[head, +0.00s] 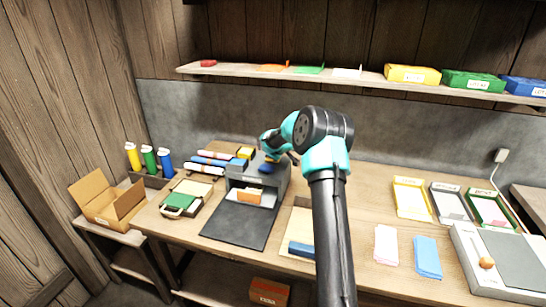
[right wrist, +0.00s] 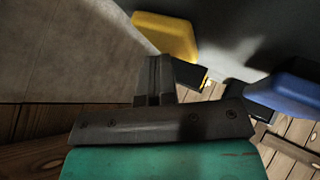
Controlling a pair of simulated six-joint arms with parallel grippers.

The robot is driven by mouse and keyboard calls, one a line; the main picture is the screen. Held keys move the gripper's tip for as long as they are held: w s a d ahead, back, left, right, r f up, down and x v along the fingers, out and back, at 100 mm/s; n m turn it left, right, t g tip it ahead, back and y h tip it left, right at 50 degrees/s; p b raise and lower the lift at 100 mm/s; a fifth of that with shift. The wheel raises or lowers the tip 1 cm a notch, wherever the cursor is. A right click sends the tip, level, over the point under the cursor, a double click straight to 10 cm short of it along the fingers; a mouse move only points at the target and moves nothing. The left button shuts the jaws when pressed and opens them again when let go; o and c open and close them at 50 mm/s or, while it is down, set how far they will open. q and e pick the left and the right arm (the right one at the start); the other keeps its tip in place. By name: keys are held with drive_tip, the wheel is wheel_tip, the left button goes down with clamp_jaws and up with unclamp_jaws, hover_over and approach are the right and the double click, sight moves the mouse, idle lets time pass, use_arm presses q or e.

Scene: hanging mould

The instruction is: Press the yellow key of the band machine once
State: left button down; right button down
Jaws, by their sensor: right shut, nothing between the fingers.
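The grey band machine (head: 281,181) stands on the bench left of centre. In the right wrist view the yellow key (right wrist: 165,36) is just beyond the fingertips and the blue key (right wrist: 296,88) is to the right. My right gripper (right wrist: 158,62) is shut and empty, close to the yellow key. I cannot tell whether it touches the key. My left gripper is not in view.
An orange block (head: 249,196) sits in the machine's front opening, above a dark mat (head: 236,226). A shelf (head: 355,79) with coloured packs runs behind. Cloths (head: 427,257) and trays lie right of my arm.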

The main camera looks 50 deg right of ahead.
drive_tip(key=shift+r, duration=1.2)
drive_tip(key=shift+r, duration=2.55)
